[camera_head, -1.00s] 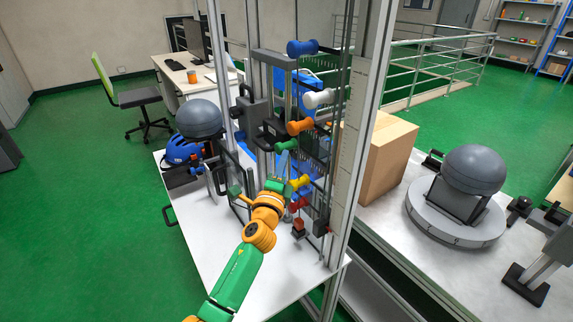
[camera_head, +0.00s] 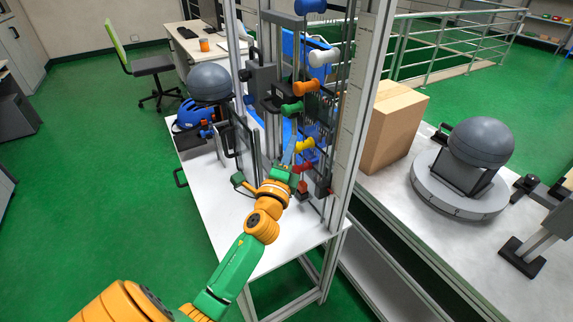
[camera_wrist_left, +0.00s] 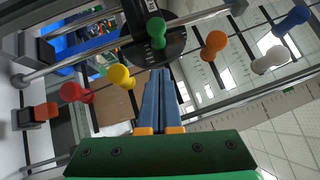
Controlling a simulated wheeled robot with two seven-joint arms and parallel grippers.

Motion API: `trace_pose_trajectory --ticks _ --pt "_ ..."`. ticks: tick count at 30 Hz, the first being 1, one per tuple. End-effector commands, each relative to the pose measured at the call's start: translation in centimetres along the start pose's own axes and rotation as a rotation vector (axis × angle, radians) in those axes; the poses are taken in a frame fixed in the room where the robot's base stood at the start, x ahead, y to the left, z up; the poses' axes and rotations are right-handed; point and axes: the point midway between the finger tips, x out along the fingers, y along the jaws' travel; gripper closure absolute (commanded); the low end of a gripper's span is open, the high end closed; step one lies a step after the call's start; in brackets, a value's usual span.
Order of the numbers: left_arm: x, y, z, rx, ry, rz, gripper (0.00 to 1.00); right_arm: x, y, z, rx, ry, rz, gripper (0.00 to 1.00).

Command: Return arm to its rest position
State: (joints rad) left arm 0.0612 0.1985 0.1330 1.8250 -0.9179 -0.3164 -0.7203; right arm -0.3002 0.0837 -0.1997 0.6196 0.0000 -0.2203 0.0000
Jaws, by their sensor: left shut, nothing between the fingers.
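My left arm reaches in from the bottom left to the metal drop tower (camera_head: 354,120). My left gripper (camera_head: 291,150) is at the tower's front, beside the column of coloured knobs, with its blue fingers together and nothing between them. In the left wrist view the shut fingers (camera_wrist_left: 160,90) point towards the green knob (camera_wrist_left: 156,30). The yellow knob (camera_wrist_left: 121,76) and red knob (camera_wrist_left: 74,92) lie to their left. The orange knob (camera_wrist_left: 214,42), white knob (camera_wrist_left: 268,60) and blue knob (camera_wrist_left: 292,20) lie to their right. Contact with any knob cannot be told. My right gripper is out of view.
The tower stands on a white table (camera_head: 213,200) with a blue helmet (camera_head: 192,114) and a dark grey ball (camera_head: 210,82). To the right, a bench holds a cardboard box (camera_head: 392,125) and another ball (camera_head: 481,141) on a round base. Green floor is clear at the left.

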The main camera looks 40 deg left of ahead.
Motion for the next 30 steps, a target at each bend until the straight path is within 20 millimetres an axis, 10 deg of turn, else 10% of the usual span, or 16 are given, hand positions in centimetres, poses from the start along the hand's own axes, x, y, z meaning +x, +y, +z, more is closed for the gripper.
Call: trace_pose_trajectory --ticks 14,17,22,30 --pt "-5.3 0.2 0.0 -0.016 -0.003 0.011 1.00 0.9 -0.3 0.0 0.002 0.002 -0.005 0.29" --pt "-7.1 3.3 0.2 -0.231 -0.051 0.167 1.00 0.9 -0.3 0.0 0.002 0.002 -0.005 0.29" --pt "-15.4 11.9 -2.2 -0.748 -0.221 0.671 1.00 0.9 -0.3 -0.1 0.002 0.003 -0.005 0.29" --pt "-28.5 16.2 -6.8 -1.049 -0.449 1.248 1.00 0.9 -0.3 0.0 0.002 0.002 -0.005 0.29"
